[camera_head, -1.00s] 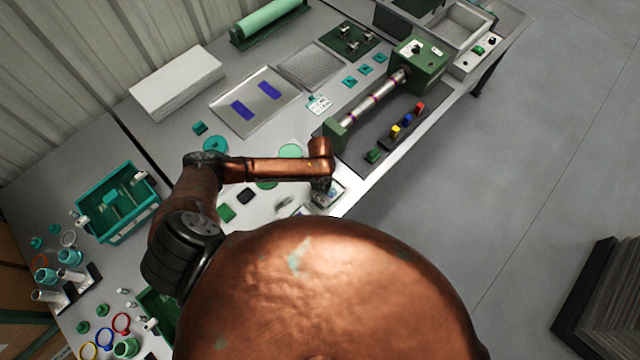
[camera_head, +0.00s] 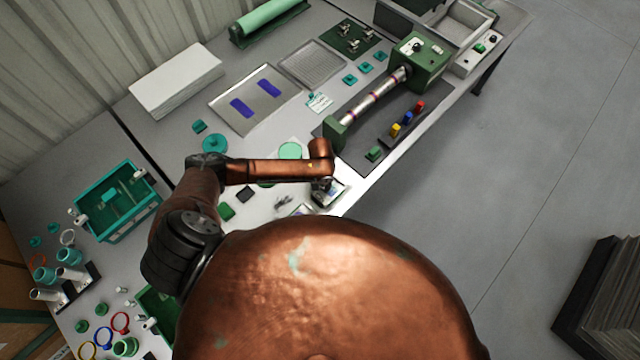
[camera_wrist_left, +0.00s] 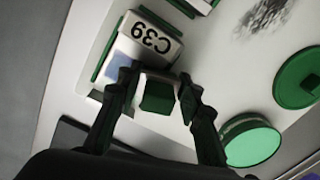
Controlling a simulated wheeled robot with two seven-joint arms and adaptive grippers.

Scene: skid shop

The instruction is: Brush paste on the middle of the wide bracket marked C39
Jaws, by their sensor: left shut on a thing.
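The wide bracket marked C39 (camera_wrist_left: 140,45) lies on the pale bench top in the left wrist view, a light plate with green edges and a blue patch on its face near the fingers. It also shows in the head view (camera_head: 332,195), partly covered by my left gripper (camera_head: 324,184). In the left wrist view my left gripper (camera_wrist_left: 160,82) is shut on a green block-like handle (camera_wrist_left: 157,97), right over the bracket's near part. The handle's far end is hidden, so I cannot tell whether it touches the bracket. My right gripper is not in view.
A grey smudge (camera_wrist_left: 264,14) marks the white surface. A tray with two blue-purple strips (camera_head: 222,113) and a green-ended roller fixture (camera_head: 336,130) stand farther back. A teal crate (camera_head: 120,232) stands at left.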

